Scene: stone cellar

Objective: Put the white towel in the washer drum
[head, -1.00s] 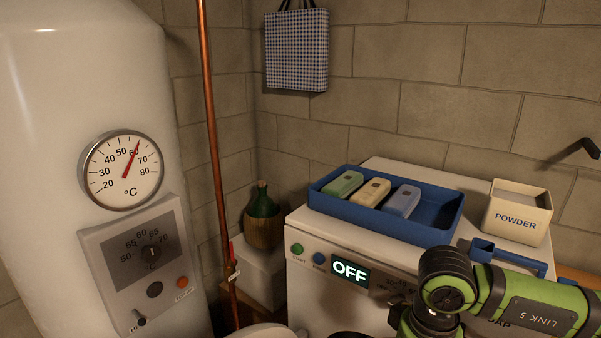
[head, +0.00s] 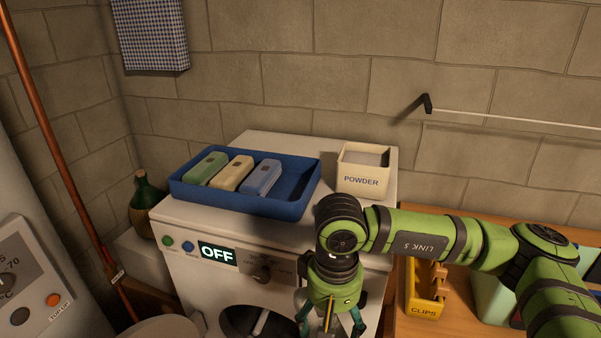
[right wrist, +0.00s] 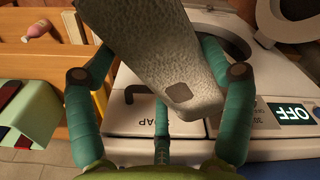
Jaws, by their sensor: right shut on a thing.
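The washer (head: 215,222) is white, with a lit OFF display. Its round drum opening (head: 240,318) shows dark at the bottom of the head view and also in the right wrist view (right wrist: 222,40). The round door (head: 165,330) stands swung open to the left. My right gripper (head: 330,327) is in front of the washer's right part, to the right of the opening. In the right wrist view it is shut on the white towel (right wrist: 165,62), greyish and rough with a small brown patch, hanging outside the drum. My left gripper is not in view.
A blue tray (head: 306,190) with several coloured blocks and a powder box (head: 362,183) stand on the washer. A wooden bench (head: 470,318) on the right holds a yellow clips box (head: 424,310). A wall rail (head: 510,122) runs above it. A copper pipe (head: 60,165) stands left.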

